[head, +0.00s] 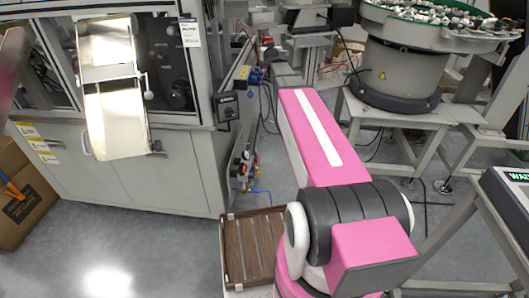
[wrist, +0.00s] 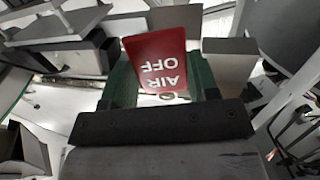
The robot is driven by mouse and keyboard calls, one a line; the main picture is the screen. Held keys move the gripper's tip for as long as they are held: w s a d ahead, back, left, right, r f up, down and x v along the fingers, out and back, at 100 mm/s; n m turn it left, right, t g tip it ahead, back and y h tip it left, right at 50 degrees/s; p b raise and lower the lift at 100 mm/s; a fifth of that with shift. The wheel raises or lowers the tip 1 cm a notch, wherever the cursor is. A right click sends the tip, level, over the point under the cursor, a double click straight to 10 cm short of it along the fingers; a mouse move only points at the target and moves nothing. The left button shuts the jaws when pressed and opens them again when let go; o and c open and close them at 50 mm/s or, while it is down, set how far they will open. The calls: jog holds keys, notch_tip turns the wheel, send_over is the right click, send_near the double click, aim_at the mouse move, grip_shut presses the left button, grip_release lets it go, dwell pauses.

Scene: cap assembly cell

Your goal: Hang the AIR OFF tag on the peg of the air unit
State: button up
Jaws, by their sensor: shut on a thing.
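The red AIR OFF tag (wrist: 157,57) is in the wrist view, its white lettering upside down. My gripper (wrist: 160,88) is shut on it, with green fingers on either side of the tag's lower part. In the head view I cannot make out the tag or the gripper's fingers; my pink arm reaches away past the machine's right side. The air unit (head: 243,165), with a round gauge and red and yellow fittings, appears low on the machine's right side in the head view. Its peg is too small to make out.
A grey machine cabinet (head: 125,180) with an open reflective panel (head: 115,120) stands at left. A blue and yellow valve block (head: 249,76) juts from its side. A slatted brown tray (head: 235,255) lies beside my arm. A bowl feeder (head: 400,75) stands back right. Cables cross the floor.

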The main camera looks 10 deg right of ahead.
jog(key=w+d+f+n+y, duration=0.2)
jog(key=w+f+y, duration=0.1)
jog(key=f, duration=1.2)
jog(key=w+d+f+n+y, duration=0.1)
jog(key=w+d+f+y, duration=0.15)
jog(key=f, duration=1.15)
jog(key=s+a+f+n+g+y, duration=0.2)
jog(key=s+f+y, duration=0.1)
jog(key=f, duration=0.7)
jog(key=s+a+f+n+g+y, duration=0.1)
jog(key=s+a+f+n+y, duration=0.1)
jog(key=f, duration=0.8)
jog(key=s+a+f+n+g+y, duration=0.2)
jog(key=s+a+f+y, duration=0.1)
jog(key=f, duration=0.7)
jog(key=w+a+f, duration=0.2)
jog(key=a, duration=0.6)
jog(key=shift+w+a, duration=0.3)
jog(key=shift+w, duration=0.05)
